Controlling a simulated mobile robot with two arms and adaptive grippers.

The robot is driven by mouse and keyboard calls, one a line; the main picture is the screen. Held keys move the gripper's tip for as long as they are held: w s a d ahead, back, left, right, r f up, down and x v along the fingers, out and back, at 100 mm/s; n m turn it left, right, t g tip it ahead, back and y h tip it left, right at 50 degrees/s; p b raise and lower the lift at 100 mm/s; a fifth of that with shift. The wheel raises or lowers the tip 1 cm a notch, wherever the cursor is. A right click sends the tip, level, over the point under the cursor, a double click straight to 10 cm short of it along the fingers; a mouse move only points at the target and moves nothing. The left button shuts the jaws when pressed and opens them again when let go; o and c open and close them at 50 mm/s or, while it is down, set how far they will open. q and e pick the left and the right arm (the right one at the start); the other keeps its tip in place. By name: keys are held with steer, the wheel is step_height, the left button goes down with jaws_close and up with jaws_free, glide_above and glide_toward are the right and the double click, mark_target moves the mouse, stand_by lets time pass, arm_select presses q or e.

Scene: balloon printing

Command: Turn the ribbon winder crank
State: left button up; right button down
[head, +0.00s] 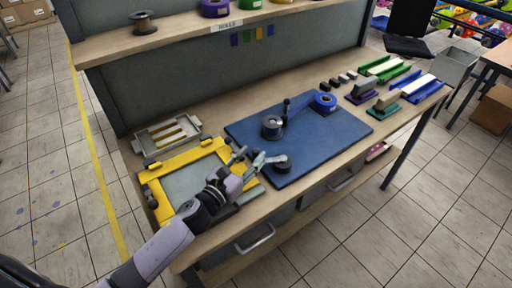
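The ribbon winder stands on a blue mat (330,135) on the bench. It has a dark reel (272,126), a blue arm and a blue spool (325,101). A black upright handle (286,106) rises beside the reel and looks like the crank. A dark round piece (282,163) sits at the mat's near-left edge. My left gripper (252,162) is over the right side of the yellow frame, just left of this piece. Its fingers look spread, with nothing seen between them. It is apart from the handle. My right gripper is out of view.
A yellow frame (182,158) lies left of the mat, with a grey tray (165,135) behind it. Green, blue and purple holders (390,70) stand at the right. A shelf (180,38) with spools runs above the back. The mat's right part is clear.

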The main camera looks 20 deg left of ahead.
mark_target(254, 154)
arm_select(q)
steer(key=shift+x, duration=1.6)
steer(key=shift+c, duration=0.6)
jaws_close()
